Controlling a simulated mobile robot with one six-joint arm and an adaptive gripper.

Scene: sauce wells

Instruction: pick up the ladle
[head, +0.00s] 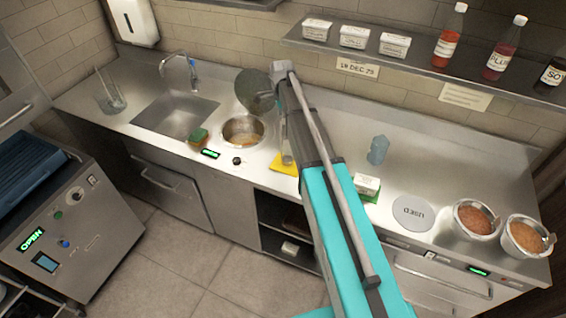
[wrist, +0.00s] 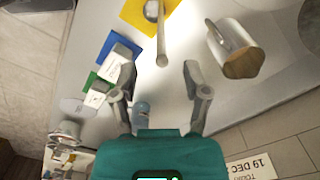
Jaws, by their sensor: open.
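The ladle (wrist: 161,42) shows in the wrist view, with its round bowl over the yellow mat (wrist: 134,13) and its pale handle pointing down toward my gripper. My gripper (wrist: 159,76) is open, with one finger on each side of the line of the handle. The handle's end is near the gap between the fingertips; I cannot tell how far below them it is. Nothing is held. In the head view, the yellow mat (head: 283,165) shows partly behind my arm, which hides most of the ladle and gripper area.
A grey container with a tan face (wrist: 240,62) stands right of the ladle in the wrist view. A blue bottle (head: 378,150), a white tub (head: 367,183) and a grey USED disc (head: 412,213) are right of my arm. A sauce well (head: 243,131) lies left.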

